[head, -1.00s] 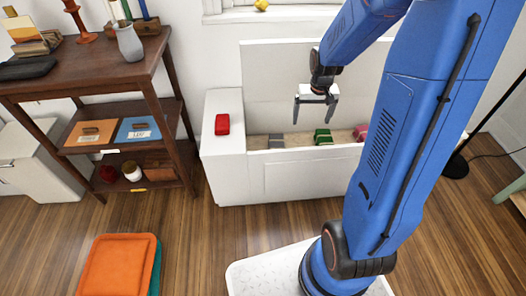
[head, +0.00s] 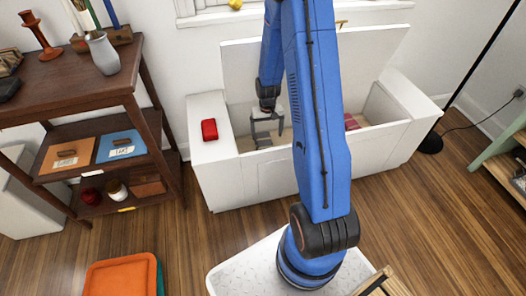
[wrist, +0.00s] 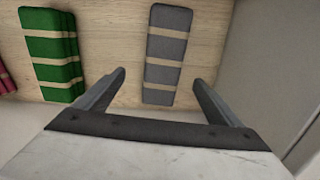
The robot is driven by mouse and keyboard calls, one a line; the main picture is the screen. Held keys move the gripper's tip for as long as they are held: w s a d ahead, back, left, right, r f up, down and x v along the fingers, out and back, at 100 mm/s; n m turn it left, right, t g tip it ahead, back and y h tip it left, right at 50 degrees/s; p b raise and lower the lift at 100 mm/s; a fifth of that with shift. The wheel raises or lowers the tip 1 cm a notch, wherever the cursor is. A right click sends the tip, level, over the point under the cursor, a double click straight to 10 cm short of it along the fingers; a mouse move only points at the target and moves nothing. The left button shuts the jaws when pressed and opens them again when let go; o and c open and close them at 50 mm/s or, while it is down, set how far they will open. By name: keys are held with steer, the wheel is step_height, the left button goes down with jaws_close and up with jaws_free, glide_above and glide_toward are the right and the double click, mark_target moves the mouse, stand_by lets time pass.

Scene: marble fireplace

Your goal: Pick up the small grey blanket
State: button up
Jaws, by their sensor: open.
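The small grey blanket (wrist: 167,52) is a folded strip with pale bands, lying on the wooden floor of the white storage bench (head: 252,183). In the wrist view it lies ahead of my gripper (wrist: 158,79), between the lines of the two fingers. My gripper also shows in the head view (head: 268,138), pointing down into the open bench near its left end. The jaws are apart with nothing held between them. In the head view the grey blanket is mostly hidden by the gripper.
A folded green blanket (wrist: 50,52) lies left of the grey one, and a pink one (head: 351,122) lies farther along the bench. The raised lid stands behind. A red object (head: 209,129) sits on the bench's left end. A dark shelf (head: 128,95) stands at left.

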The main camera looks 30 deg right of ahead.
mark_target(266, 146)
step_height(266, 146, down, 5)
steer(key=shift+f, duration=0.1)
steer(key=shift+s+a+f, duration=0.1)
steer(key=shift+a+f, duration=0.1)
steer(key=shift+f, duration=1.1)
steer(key=shift+s+a+f, duration=0.1)
steer(key=shift+a+f, duration=0.05)
steer(key=shift+f, duration=1.15)
steer(key=shift+c, duration=0.5)
steer(key=c, duration=1.2)
steer(key=shift+o, duration=0.2)
steer(key=shift+r, duration=0.1)
